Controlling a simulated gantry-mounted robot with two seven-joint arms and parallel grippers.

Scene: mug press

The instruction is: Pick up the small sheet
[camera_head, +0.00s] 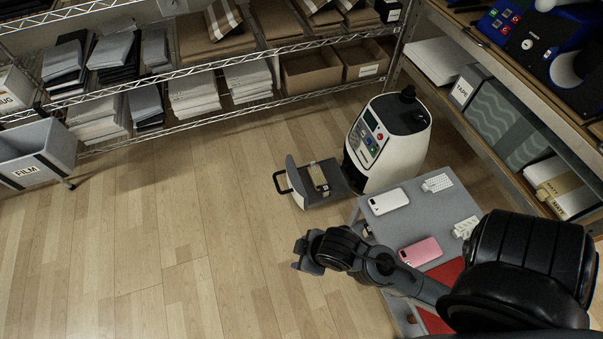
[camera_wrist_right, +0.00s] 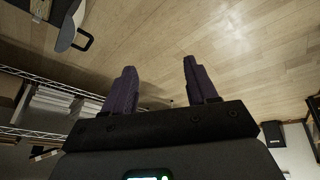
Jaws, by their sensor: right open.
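I cannot tell which item is the small sheet. Several stacks of flat grey and white sheets or packs (camera_head: 193,93) lie on the wire shelf at the upper left. Two small white dotted pieces lie on the grey cart, one at its back corner (camera_head: 437,183) and one near its right side (camera_head: 465,228). My right gripper (camera_head: 301,257) hangs over open floor to the left of the cart. In the right wrist view its two dark purple fingers (camera_wrist_right: 158,65) are spread apart with nothing between them. My left gripper is not in view.
The grey cart (camera_head: 368,215) carries a white phone case (camera_head: 388,201) and a pink one (camera_head: 420,252). A white press (camera_head: 401,150) with an open platen stands behind it. A FILM bin (camera_head: 35,170) is at left. Wooden floor (camera_head: 150,250) is clear.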

